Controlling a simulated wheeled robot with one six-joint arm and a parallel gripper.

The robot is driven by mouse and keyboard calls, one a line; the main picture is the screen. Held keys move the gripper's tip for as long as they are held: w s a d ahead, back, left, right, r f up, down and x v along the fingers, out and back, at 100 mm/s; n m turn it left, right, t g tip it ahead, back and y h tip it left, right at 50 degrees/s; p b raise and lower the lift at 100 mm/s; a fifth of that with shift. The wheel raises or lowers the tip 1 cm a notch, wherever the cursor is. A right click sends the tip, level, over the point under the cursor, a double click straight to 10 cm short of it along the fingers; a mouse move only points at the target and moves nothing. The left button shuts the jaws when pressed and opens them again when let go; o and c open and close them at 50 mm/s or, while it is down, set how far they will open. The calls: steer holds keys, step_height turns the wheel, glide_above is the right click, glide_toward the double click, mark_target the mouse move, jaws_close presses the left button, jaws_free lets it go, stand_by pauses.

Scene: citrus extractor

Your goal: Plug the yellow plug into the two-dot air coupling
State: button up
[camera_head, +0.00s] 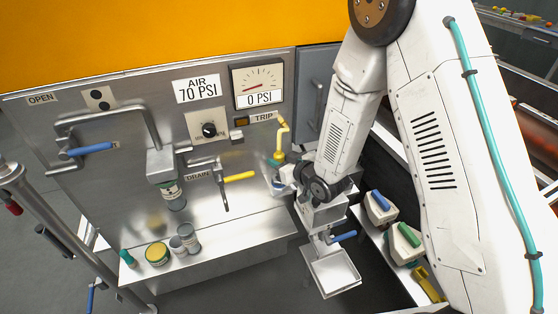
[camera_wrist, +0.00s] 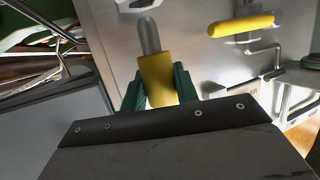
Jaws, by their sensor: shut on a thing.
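The yellow plug (camera_wrist: 157,80) is held between the green fingers of my gripper (camera_wrist: 158,88). Its grey tip (camera_wrist: 149,35) points to the top of the wrist view. A metal part (camera_wrist: 137,4) lies just beyond the tip, cut off by the frame edge. I cannot tell whether they touch. In the head view my gripper (camera_head: 276,165) is low at the panel's right side, below the TRIP label, largely hidden by my wrist. A plate with two black dots (camera_head: 97,98) is at the panel's upper left. I cannot make out which fitting is the two-dot coupling.
A yellow-handled lever (camera_head: 238,176) by the DRAIN label sticks out left of my gripper. A bent yellow part (camera_head: 282,135) is just above it. A blue-handled lever (camera_head: 90,149) is at the left. Several jars stand on the steel ledge (camera_head: 225,245). A tray (camera_head: 333,272) is below.

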steer(key=shift+f, duration=2.05)
steer(key=o, duration=1.1)
steer(key=shift+c, duration=0.2)
steer(key=v, duration=0.7)
steer(key=shift+s+d+r, duration=0.15)
steer(key=shift+s+d, duration=0.05)
steer(key=shift+s, duration=0.1)
